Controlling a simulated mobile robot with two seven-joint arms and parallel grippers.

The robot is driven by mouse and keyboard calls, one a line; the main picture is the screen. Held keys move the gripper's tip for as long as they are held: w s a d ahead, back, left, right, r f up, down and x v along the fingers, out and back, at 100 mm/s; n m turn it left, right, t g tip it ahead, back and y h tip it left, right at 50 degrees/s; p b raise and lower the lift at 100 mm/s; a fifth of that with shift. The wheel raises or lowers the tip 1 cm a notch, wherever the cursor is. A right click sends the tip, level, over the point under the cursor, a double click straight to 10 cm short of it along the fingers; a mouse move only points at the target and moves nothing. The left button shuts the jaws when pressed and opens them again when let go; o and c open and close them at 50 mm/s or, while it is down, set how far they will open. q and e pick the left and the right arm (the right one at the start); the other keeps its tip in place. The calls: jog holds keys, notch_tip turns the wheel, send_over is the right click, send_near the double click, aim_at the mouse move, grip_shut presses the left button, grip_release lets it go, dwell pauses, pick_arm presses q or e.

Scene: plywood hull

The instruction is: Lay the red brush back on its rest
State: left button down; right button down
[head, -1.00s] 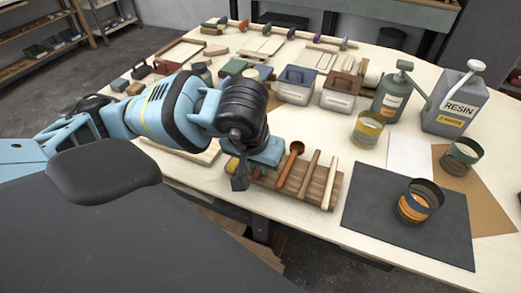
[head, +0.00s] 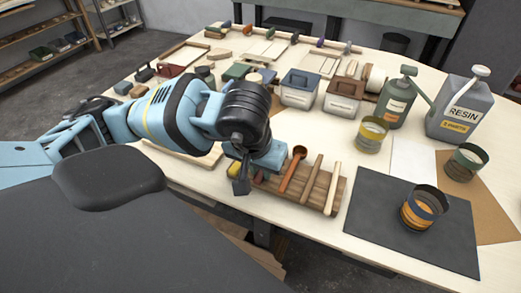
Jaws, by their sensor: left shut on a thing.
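The wooden rest (head: 319,190) lies near the table's front edge, with tools across it. On it are an orange-brown tool with a round head (head: 299,152) and two pale wooden handles. My left gripper (head: 241,186) is at the rest's left end, fingers pointing down. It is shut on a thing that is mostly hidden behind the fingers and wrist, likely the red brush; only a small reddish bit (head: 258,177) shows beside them. I cannot tell whether it touches the rest. My right gripper is not in view.
A dark mat (head: 400,235) with an orange-banded tin (head: 422,205) lies right of the rest. Lidded tubs (head: 300,88), a green bottle (head: 396,98) and a resin can (head: 460,108) stand behind. Bare table shows between the rest and the tubs.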

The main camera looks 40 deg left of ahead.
pick_arm(q)
jog(key=shift+f, duration=0.1)
dwell(0.6)
dwell(0.6)
jog(key=c, duration=1.2)
grip_release()
jog(key=shift+c, duration=0.2)
